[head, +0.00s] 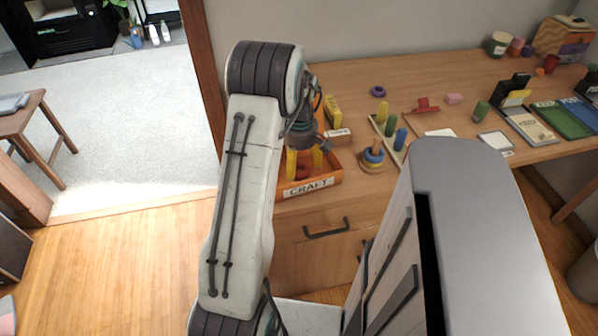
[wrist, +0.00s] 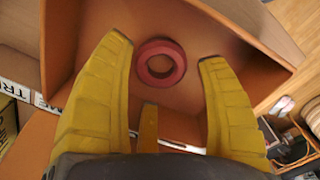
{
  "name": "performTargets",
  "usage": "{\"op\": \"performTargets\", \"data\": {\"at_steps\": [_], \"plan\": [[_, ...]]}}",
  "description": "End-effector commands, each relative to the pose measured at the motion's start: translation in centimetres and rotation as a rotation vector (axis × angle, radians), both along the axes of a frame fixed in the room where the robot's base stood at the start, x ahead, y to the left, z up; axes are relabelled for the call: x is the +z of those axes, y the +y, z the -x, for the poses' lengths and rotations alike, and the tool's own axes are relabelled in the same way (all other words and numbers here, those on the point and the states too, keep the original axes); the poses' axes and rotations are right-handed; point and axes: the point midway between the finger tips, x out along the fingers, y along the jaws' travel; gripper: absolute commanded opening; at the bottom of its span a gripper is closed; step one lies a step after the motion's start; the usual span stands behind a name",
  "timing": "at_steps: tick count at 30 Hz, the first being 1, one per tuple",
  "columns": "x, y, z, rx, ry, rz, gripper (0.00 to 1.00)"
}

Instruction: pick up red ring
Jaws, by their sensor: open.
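A red ring (wrist: 160,63) lies flat on the floor of an orange-brown tray (wrist: 215,60) in the wrist view. My gripper (wrist: 165,60) is open above it, with yellow fingers on both sides of the ring and apart from it. A further yellow finger shows below the ring in the picture. In the head view my gripper (head: 303,160) points down into the orange tray labelled CRAFT (head: 325,187) at the desk's front edge. The ring (head: 302,172) is mostly hidden there by the fingers.
A ring stacker (head: 371,160) and a peg board with coloured pegs (head: 390,135) stand right of the tray. A yellow block (head: 333,110) and small labelled box (head: 338,136) sit close behind it. A purple ring (head: 378,91) lies farther back.

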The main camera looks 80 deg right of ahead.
Motion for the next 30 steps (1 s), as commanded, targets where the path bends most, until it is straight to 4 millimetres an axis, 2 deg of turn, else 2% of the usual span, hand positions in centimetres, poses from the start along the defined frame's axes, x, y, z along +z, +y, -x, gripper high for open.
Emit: {"op": "performTargets", "data": {"at_steps": [3, 7, 18, 27, 30], "plan": [[-1.5, 0.1, -0.1, 0.0, 0.0, -0.003, 0.67], [-2.5, 0.1, -0.1, 0.0, 0.0, -0.002, 0.67], [-2.8, 0.0, -0.1, 0.0, 0.0, 0.0, 0.68], [-2.7, 0.0, -0.1, 0.0, 0.0, 0.0, 0.41], [-2.7, 0.0, -0.1, 0.0, 0.0, 0.0, 0.35]]}}
